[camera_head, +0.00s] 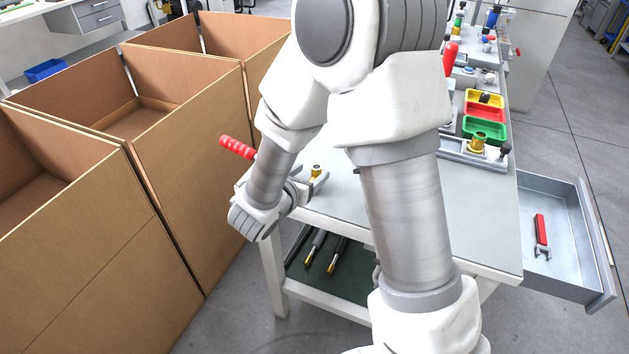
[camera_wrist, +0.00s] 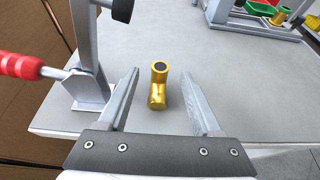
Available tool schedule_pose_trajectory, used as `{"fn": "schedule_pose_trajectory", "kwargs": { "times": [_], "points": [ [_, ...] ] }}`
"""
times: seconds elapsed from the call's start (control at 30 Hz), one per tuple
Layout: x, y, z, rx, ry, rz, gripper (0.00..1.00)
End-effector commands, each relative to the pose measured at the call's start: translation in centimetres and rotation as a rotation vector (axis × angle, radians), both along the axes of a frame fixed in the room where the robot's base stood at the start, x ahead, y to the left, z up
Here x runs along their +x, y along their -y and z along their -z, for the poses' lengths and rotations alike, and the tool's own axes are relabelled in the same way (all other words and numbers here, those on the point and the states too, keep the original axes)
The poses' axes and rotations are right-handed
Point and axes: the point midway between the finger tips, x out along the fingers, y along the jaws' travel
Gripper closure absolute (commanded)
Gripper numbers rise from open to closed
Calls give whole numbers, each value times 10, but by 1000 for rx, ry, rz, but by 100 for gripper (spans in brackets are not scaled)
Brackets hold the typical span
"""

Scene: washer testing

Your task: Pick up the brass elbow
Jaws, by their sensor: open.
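The brass elbow (camera_wrist: 158,88) lies on the grey tabletop in the wrist view, between and a little beyond my two fingers. It is gold-coloured, with one dark round opening showing at its far end. My gripper (camera_wrist: 160,85) is open, with one finger on each side of the elbow and a gap on both sides. In the head view a small part of the brass elbow (camera_head: 316,171) shows near the table's left corner. My arm hides much of the table there, and my fingers are hardly visible.
A clamp with a red handle (camera_wrist: 20,65) stands close to my left finger. Yellow, red and green bins (camera_head: 484,129) sit at the table's back right. An open drawer (camera_head: 567,263) holds a red-handled tool (camera_head: 541,231). Large cardboard boxes (camera_head: 170,130) stand left of the table.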

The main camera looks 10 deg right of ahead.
Motion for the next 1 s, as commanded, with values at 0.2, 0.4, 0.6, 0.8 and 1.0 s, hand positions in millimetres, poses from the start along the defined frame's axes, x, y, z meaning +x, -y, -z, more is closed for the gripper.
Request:
{"fn": "schedule_pose_trajectory", "kwargs": {
  "times": [0.2,0.4,0.6,0.8,1.0],
  "points": [
    [21,16,15,-1,-1,1,34],
    [24,18,14,-2,0,-2,34],
    [24,18,14,-2,0,-2,55],
    [24,18,14,-2,0,-1,91],
    [24,18,14,-2,0,-1,100]
  ]
}}
